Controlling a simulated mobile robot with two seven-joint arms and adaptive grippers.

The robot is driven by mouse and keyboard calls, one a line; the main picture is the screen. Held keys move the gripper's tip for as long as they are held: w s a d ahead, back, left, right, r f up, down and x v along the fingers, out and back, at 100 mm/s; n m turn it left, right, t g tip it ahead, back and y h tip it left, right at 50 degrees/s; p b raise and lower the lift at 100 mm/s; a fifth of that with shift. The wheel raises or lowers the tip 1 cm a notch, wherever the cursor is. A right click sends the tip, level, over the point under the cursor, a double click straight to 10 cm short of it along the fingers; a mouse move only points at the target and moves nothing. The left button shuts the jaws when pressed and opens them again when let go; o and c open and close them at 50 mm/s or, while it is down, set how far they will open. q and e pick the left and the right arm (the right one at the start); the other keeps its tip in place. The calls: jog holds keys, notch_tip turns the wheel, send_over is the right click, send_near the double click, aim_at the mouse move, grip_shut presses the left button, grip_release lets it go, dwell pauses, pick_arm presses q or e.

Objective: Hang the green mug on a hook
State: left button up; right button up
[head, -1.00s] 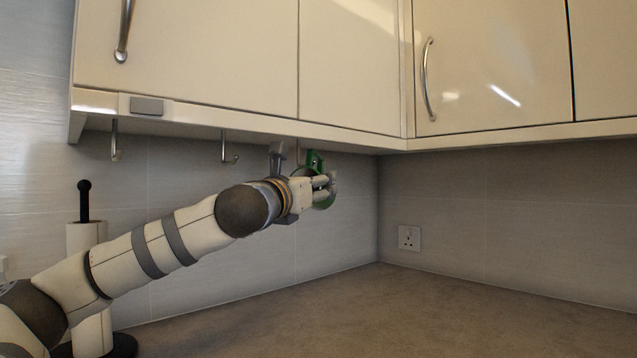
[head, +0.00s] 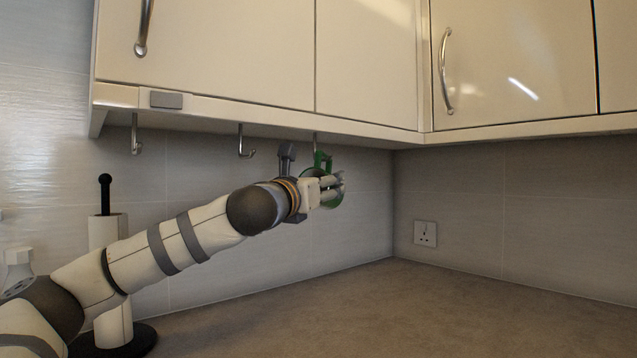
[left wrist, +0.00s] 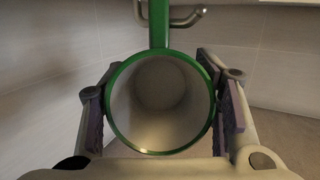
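The green mug (head: 324,158) is held up under the wall cabinet, its handle pointing upward. In the left wrist view the mug (left wrist: 110,105) shows its open mouth and pale inside, with the upright handle at the top. My left gripper (head: 333,188) has its fingers on both sides of the mug and is shut on it. The rightmost hook (head: 315,141) is right by the handle. In the left wrist view this hook (left wrist: 186,19) crosses behind the handle; I cannot tell whether it passes through the loop. My right gripper is not in view.
Two other hooks, one on the left (head: 135,140) and one in the middle (head: 244,148), hang empty under the cabinet (head: 210,55). A paper roll holder (head: 107,195) stands behind my left arm. The countertop (head: 400,315) on the right is clear.

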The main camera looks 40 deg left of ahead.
pick_arm(q)
jog(key=o, duration=0.4)
jog(key=shift+w+f, duration=0.2)
jog(key=shift+w, duration=0.1)
jog(key=shift+s+r, duration=0.1)
jog(key=shift+s, duration=0.1)
jog(key=v, duration=1.2)
jog(key=shift+d, duration=0.1)
jog(key=shift+s+d, duration=0.2)
jog(key=shift+d, duration=2.1)
jog(key=shift+s+d, duration=0.15)
jog(key=shift+d, duration=2.15)
jog(key=shift+s+d, duration=0.2)
jog(key=shift+d, duration=2.1)
